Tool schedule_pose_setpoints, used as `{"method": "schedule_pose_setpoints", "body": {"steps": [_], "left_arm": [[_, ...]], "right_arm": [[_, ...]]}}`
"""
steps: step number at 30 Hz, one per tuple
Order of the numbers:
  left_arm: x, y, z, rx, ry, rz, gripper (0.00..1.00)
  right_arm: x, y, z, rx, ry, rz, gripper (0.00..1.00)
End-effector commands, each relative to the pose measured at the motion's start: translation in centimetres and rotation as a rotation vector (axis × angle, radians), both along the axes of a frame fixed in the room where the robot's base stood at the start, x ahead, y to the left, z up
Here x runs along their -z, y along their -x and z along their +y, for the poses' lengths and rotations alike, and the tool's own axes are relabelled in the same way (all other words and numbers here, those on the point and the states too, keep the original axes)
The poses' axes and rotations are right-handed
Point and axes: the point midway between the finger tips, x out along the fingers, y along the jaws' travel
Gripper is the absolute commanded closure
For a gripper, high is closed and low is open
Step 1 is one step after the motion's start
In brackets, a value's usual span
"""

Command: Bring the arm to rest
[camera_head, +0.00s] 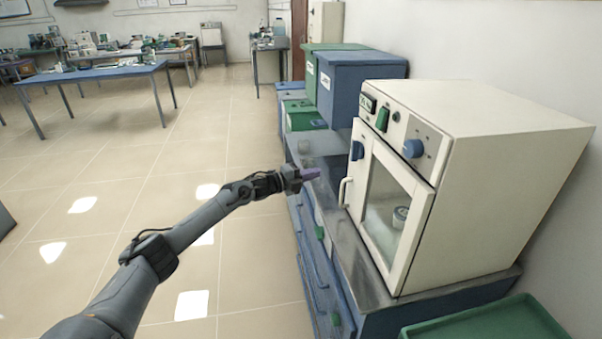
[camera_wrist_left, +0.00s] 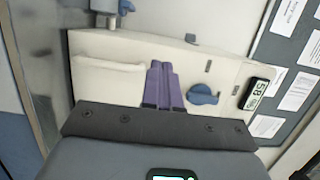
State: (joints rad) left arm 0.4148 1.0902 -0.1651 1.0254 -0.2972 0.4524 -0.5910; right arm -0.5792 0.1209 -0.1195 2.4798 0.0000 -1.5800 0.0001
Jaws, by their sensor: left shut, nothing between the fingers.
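My left arm comes in from the lower left in the head view and reaches toward the furnace. My left gripper (camera_head: 311,174) has purple fingers, is shut and empty, and is apart from the furnace, to the left of its door. In the left wrist view its purple fingers (camera_wrist_left: 165,86) lie side by side. The cream muffle furnace (camera_head: 480,170) stands on the bench with its door (camera_head: 388,205) closed. A small pale container (camera_head: 400,216) shows through the door window. My right gripper is not in view.
Blue and green bins (camera_head: 358,78) stand behind the furnace along the wall. The blue-fronted bench (camera_head: 320,250) runs under the gripper. A green tray (camera_head: 490,322) is at the lower right. Open tiled floor (camera_head: 250,260) lies left of the bench. Blue tables (camera_head: 95,74) are far back.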

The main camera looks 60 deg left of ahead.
Motion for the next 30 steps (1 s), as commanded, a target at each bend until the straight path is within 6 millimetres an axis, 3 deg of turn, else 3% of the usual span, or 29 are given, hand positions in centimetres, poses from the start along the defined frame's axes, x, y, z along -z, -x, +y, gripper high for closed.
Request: {"method": "schedule_pose_setpoints", "body": {"steps": [6,15,19,23,26,29,30], "left_arm": [[0.0,2.0,0.8,-0.001,-0.001,0.002,1.00],[-0.1,3.2,1.3,0.001,-0.002,0.000,1.00],[1.1,3.7,1.2,0.001,0.001,0.021,1.00],[5.0,4.4,0.2,0.008,0.035,0.070,1.00],[9.9,5.5,-1.9,0.023,0.087,0.125,1.00],[15.0,6.7,-6.4,0.068,0.156,0.173,1.00],[16.9,7.4,-8.7,0.092,0.189,0.188,1.00]], "right_arm": [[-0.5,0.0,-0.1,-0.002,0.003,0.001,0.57],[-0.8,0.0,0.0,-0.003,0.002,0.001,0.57],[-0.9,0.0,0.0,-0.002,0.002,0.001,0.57],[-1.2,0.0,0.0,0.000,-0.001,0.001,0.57],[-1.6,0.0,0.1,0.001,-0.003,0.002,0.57],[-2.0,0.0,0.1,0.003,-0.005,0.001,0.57],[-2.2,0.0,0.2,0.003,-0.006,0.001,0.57]]}}
